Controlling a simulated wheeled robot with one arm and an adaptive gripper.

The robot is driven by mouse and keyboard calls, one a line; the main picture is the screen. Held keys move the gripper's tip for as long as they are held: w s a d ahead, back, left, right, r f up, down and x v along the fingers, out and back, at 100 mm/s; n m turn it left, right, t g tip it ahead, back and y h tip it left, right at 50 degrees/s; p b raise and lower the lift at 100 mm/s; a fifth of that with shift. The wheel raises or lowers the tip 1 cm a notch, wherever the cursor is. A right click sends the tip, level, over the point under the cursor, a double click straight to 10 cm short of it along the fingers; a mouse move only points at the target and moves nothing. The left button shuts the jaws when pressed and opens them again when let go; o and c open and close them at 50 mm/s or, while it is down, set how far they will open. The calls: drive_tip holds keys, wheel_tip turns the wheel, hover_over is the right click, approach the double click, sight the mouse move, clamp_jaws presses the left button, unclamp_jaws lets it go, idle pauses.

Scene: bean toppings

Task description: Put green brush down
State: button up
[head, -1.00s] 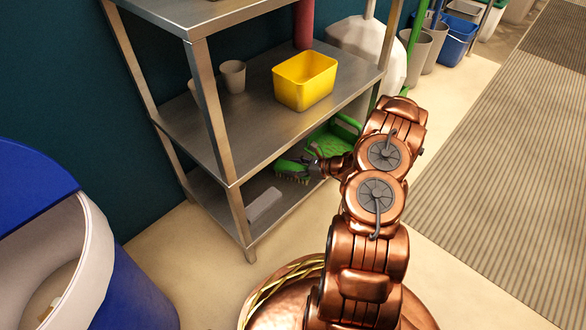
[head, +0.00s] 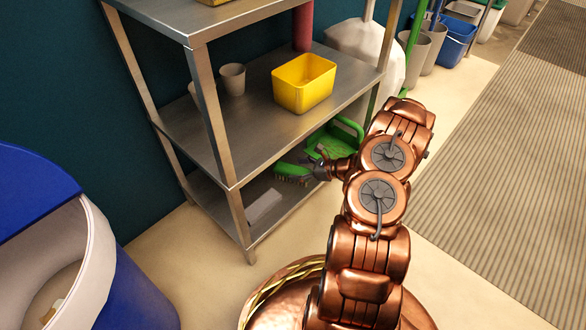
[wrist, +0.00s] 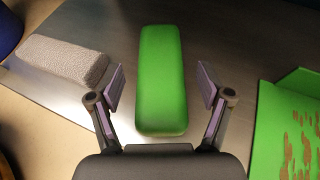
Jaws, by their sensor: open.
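The green brush (head: 289,170) rests on the bottom shelf (head: 222,212) of the metal rack, its bristles facing down. In the wrist view the brush (wrist: 162,75) lies between the two fingers, with a gap on both sides. My gripper (wrist: 162,88) is open around it and touches neither side. In the head view my gripper (head: 318,170) is at the right end of the brush, and its fingers are small and partly hard to make out.
A grey block (wrist: 62,60) lies left of the brush. A green dustpan (head: 340,138) is to the right. The middle shelf (head: 185,125) above holds a yellow bin (head: 304,82) and cups. A rack post (head: 240,225) stands in front.

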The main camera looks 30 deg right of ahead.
drive_tip(key=p+v, duration=0.3)
drive_tip(key=v, duration=0.6)
drive_tip(key=shift+s+d, duration=0.25)
drive_tip(key=shift+s, duration=0.05)
drive_tip(key=shift+a, duration=0.1)
